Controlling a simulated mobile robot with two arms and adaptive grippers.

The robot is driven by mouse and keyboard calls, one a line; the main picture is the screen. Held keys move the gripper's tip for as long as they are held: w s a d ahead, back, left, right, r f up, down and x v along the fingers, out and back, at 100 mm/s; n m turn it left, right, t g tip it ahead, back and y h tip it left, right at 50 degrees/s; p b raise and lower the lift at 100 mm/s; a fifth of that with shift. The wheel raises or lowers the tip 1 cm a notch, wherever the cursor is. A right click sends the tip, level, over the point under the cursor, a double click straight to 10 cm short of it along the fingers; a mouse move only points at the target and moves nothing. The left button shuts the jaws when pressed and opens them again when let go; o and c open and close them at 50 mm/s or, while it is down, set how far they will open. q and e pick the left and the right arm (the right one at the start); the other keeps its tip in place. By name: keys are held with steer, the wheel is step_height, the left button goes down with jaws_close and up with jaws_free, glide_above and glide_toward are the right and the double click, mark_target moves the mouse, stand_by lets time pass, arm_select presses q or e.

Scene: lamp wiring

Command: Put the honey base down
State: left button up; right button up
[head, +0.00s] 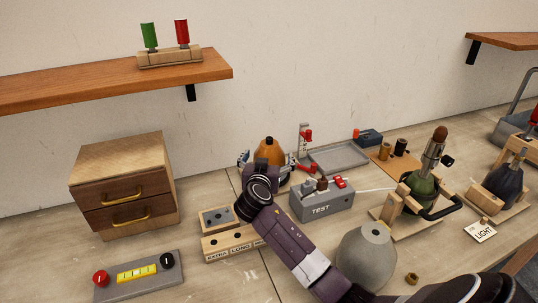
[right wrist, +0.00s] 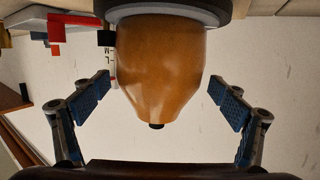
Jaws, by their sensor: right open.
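The honey base (head: 269,146) is an orange-brown, tapering lamp body with a small dark tip. It stands upright at the back of the bench, left of the TEST box, partly hidden by my right gripper. My right gripper (head: 267,164) is open, with one finger on each side of the base. In the right wrist view, the picture is upside down and the honey base (right wrist: 160,70) hangs between the spread blue pads, with a clear gap on both sides. A dark grey round foot shows at its wide end. My left gripper is not in view.
The grey TEST box (head: 322,203) is close right of my gripper. Wooden block holders (head: 230,244) lie in front. A drawer cabinet (head: 124,185) stands left.

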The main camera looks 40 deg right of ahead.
steer(key=p+v, duration=0.2)
steer(key=v, duration=0.9)
